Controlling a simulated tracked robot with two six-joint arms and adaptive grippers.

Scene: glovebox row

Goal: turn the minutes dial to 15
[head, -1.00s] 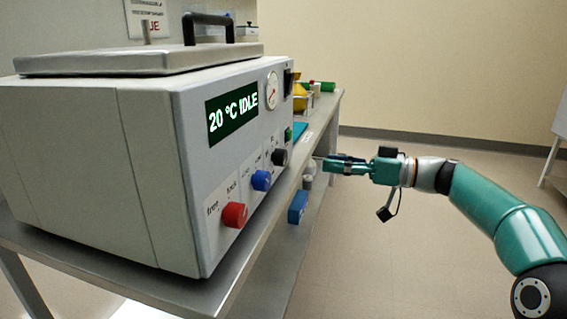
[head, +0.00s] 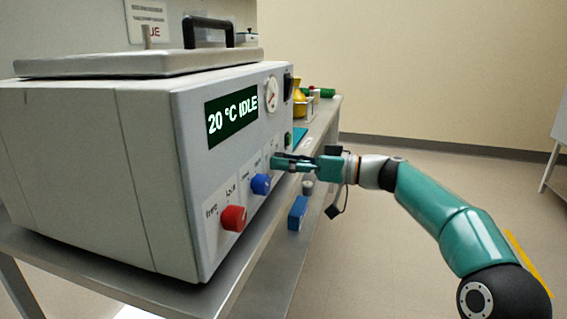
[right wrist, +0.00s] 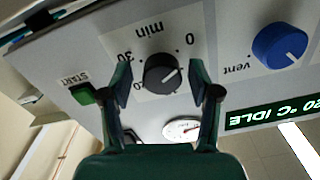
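The minutes dial (right wrist: 163,73) is a round black knob on the light panel of the grey machine (head: 130,160). In the right wrist view, which is upside down, its white mark points right and slightly up, among labels min, 0, 20 and 30. My right gripper (right wrist: 160,70) is open, with one finger on each side of the dial. I cannot tell whether the fingers touch it. In the head view the right gripper (head: 276,162) is at the panel and hides the dial. My left gripper is not in view.
Beside the dial are a blue vent knob (right wrist: 280,46), a red knob (head: 233,218), a green START button (right wrist: 83,94) and a round gauge (right wrist: 182,129). The display (head: 232,115) reads 20 °C IDLE. A blue box (head: 297,212) sits below the bench edge.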

